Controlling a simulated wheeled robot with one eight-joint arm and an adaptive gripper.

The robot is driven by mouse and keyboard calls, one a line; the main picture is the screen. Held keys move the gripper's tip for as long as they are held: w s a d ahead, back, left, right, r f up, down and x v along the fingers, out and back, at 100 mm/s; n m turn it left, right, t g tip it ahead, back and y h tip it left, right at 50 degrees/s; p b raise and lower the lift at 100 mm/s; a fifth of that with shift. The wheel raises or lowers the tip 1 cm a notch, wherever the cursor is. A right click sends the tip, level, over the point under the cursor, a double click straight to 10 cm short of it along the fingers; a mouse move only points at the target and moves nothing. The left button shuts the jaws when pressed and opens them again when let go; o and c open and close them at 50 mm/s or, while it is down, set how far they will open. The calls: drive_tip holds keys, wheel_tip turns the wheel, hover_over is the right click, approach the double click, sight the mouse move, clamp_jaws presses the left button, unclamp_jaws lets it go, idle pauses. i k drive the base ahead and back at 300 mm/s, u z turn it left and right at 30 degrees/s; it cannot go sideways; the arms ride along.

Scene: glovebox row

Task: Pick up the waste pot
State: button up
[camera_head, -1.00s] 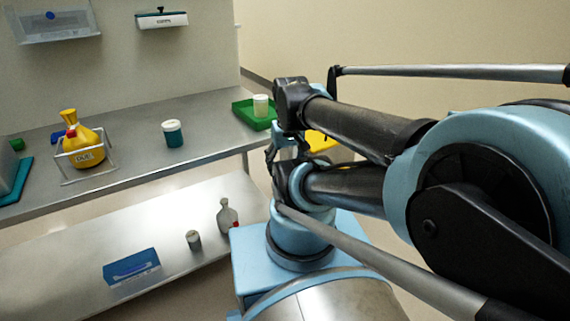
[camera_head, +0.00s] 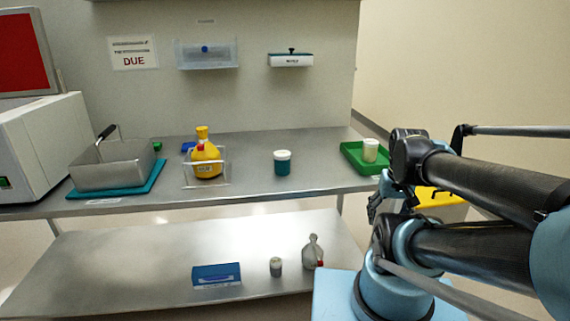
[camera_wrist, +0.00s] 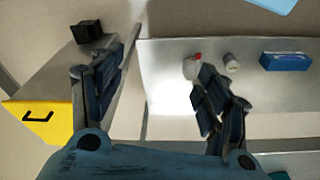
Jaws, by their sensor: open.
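No label I can read says which vessel is the waste pot. A teal pot with a white lid (camera_head: 282,163) stands upright on the upper bench. A cream pot (camera_head: 370,150) stands in a green tray (camera_head: 352,160) at the bench's right end. A small grey pot with a pale lid (camera_head: 275,267) stands on the lower shelf; it also shows in the wrist view (camera_wrist: 231,63). My gripper (camera_wrist: 160,78) is open and empty, its two fingers spread above the shelf edge. In the head view my gripper (camera_head: 376,206) hangs right of the bench, apart from all the pots.
A grey bottle (camera_head: 313,252) and blue box (camera_head: 217,275) are on the lower shelf (camera_head: 130,260).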

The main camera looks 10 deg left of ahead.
sight(281, 158)
drive_tip(key=u, duration=1.25)
drive_tip(key=k, duration=1.45)
drive_tip(key=z, duration=0.65)
drive_tip(key=i, duration=1)
drive_tip(key=u, duration=0.05)
